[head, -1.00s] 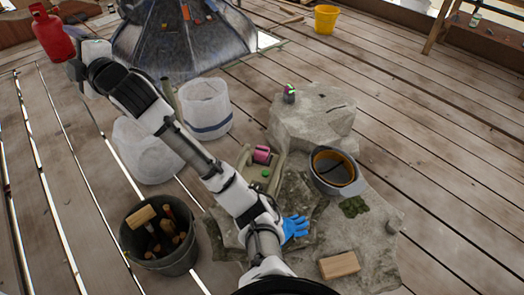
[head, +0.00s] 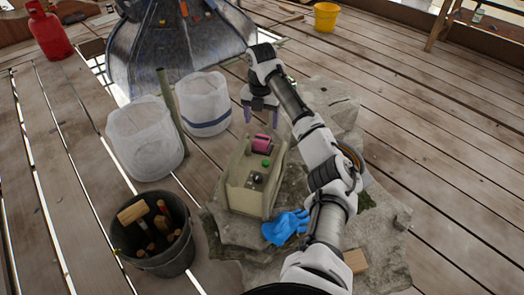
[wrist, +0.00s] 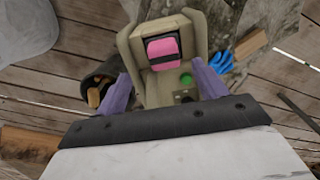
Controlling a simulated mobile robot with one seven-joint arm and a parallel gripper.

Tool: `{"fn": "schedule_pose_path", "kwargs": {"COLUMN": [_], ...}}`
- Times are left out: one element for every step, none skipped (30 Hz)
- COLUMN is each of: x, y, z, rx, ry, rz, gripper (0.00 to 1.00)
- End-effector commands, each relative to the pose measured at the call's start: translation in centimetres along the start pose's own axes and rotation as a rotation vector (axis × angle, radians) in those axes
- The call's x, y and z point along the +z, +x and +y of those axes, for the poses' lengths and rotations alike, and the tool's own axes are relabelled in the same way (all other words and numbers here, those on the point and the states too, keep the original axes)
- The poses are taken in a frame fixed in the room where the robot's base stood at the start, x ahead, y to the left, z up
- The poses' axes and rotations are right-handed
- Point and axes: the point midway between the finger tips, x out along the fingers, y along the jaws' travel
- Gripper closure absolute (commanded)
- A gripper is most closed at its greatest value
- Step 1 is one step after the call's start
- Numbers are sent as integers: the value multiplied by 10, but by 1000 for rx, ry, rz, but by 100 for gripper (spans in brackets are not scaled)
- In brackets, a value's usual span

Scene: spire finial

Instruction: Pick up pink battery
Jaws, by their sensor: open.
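The pink battery (head: 263,143) has a dark band and sits in the top of a beige box-like device (head: 237,186) on the stone block. In the wrist view the pink battery (wrist: 163,49) lies in a dark recess of the beige device (wrist: 195,32), with a green button below it. My gripper (head: 263,116) is open and empty, above and just beyond the battery in the head view. Its purple fingers in the wrist view (wrist: 165,82) are spread to either side of the device, apart from the battery.
A blue glove (head: 284,228) lies on the stone beside the device. A black bucket of tools (head: 150,262) and white sacks (head: 145,140) stand to the left. A wooden block (head: 356,261) lies at the front right.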

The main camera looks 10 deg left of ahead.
Motion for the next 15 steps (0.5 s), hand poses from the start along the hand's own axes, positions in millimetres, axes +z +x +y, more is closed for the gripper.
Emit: {"fn": "schedule_pose_path", "kwargs": {"x": [-1,-1,0,0,0,0,0,0,0,0,-1,-1,-2,-3,-4], "y": [11,16,22,26,30,34,36,38,39,40,42,44,46,49,53], "z": [0,0,0,0,0,0,0,0,0,0,0,-1,-1,-2,-3], "rx": [0,0,0,0,-1,0,1,1,1,1,1,1,0,0,1], "ry": [0,0,0,0,0,0,0,0,1,0,1,1,1,1,1], "rz": [2,2,0,0,0,0,-1,-1,-2,-2,-2,-2,-2,-1,-1], "gripper": [29,29,29,29,29,29,29,29,29,29,29,29,29,29,29]}}
